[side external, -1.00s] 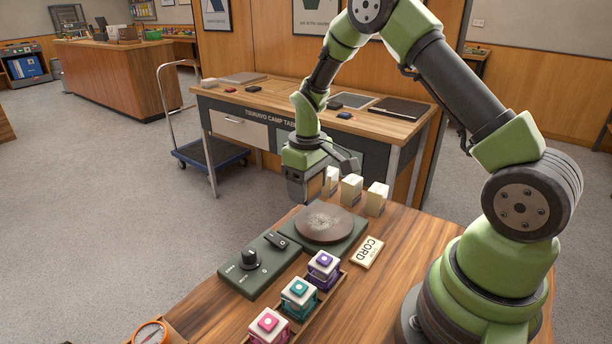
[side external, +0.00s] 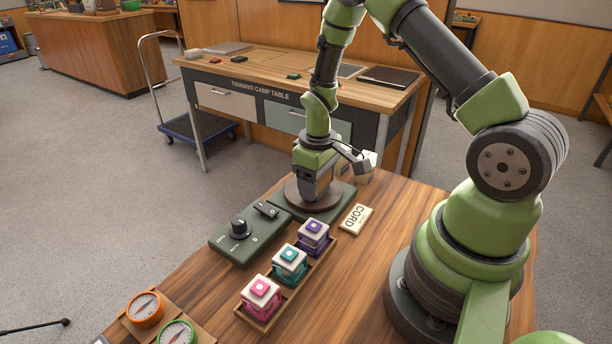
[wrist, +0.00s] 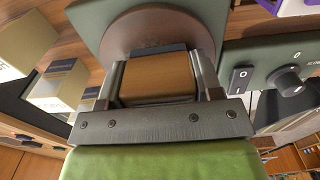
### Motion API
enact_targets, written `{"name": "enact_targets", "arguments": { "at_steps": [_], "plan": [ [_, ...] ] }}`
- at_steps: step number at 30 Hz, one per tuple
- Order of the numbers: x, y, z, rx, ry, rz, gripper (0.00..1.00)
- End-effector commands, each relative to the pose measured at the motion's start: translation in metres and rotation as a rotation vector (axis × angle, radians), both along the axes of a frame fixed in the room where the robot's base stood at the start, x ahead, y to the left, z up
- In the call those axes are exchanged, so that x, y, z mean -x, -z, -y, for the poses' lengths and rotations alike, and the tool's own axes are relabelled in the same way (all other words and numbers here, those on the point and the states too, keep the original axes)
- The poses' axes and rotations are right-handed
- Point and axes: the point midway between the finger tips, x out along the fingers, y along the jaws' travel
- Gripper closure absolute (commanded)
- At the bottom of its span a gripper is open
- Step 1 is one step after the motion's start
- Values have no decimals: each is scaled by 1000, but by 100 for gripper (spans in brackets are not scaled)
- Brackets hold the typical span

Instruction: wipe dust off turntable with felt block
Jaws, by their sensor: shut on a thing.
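The turntable's round brown platter (side external: 318,208) sits on a dark green base (side external: 341,199) near the bench's far end. My gripper (side external: 312,194) is directly over the platter, pointing down and low against it. In the wrist view my gripper (wrist: 158,68) is shut on the felt block (wrist: 157,84), a tan-brown block with a dark far edge. Behind the block the platter (wrist: 135,32) shows in the wrist view. I cannot tell for sure whether the block touches the platter. My gripper hides much of the platter, and I cannot make out dust on its visible part.
A green control box (side external: 236,242) with a knob and switch adjoins the base. White-and-tan boxes (wrist: 59,84) stand close beside the turntable. Bare wood lies right of the tray.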

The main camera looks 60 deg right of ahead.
Motion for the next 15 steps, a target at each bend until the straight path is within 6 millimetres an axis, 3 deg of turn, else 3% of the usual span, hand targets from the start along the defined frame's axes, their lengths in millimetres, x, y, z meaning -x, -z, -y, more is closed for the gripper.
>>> {"name": "enact_targets", "arguments": {
  "at_steps": [8, 15],
  "plan": [
    [26, 0, 2, -1, 2, -3, 63],
    [5, 0, 1, 0, 0, 1, 63]
  ]
}}
